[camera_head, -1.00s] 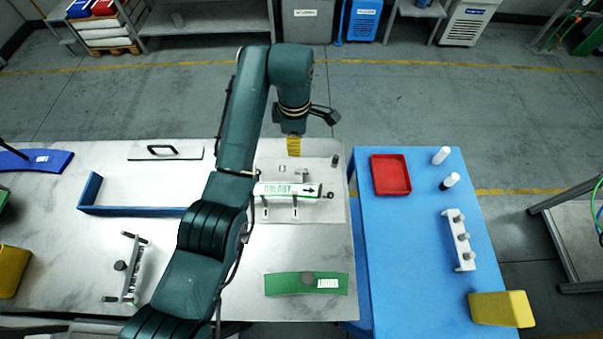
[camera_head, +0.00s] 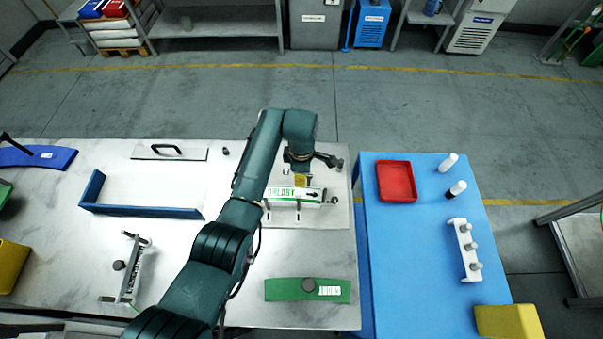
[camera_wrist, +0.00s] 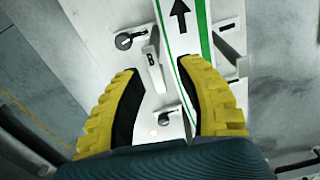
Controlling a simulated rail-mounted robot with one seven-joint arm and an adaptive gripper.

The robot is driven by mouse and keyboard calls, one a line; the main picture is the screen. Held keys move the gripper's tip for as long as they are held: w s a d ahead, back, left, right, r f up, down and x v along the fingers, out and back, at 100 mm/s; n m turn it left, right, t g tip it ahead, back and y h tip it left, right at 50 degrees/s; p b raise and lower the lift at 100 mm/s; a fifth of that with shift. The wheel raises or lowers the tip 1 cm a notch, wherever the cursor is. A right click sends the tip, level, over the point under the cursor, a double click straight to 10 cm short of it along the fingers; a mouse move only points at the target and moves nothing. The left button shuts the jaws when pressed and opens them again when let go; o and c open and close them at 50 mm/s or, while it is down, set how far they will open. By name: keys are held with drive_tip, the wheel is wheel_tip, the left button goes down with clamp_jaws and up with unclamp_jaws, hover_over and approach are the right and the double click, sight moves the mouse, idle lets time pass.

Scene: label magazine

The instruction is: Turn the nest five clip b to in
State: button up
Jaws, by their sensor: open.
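A white nest plate (camera_head: 340,217) lies on the marble-topped table and bears a white labelled bar with green stripes (camera_head: 283,193). In the wrist view the bar (camera_wrist: 184,25) shows a black arrow. A small pale clip marked B (camera_wrist: 152,60) stands beside the bar's left edge, and I take it for clip b. My gripper (camera_wrist: 160,70) is open, its yellow ribbed fingers spread either side of the bar's near end and the clip. In the head view my gripper (camera_head: 300,181) is just above the bar. Whether it touches the clip cannot be told.
A green curved piece (camera_head: 290,290) lies nearer. A blue side table (camera_head: 415,270) on the right holds a red tray (camera_head: 411,181), white cylinders and a white rack (camera_head: 459,240). A blue-edged frame (camera_head: 130,210) lies left.

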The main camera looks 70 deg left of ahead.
drive_tip(key=shift+c, duration=0.4)
clamp_jaws()
drive_tip(key=shift+m, duration=0.3)
drive_tip(key=m, duration=0.4)
drive_tip(key=w+m, duration=0.1)
drive_tip(key=m, duration=0.3)
drive_tip(key=w+a+m, duration=0.1)
drive_tip(key=m, duration=0.3)
drive_tip(key=shift+a+f+m, duration=0.1)
drive_tip(key=shift+f+m, duration=0.05)
drive_tip(key=shift+m, duration=0.25)
drive_tip(key=shift+w+m, duration=0.25)
drive_tip(key=shift+m, duration=0.9)
drive_tip(key=shift+w+m, duration=0.2)
drive_tip(key=shift+m, duration=0.95)
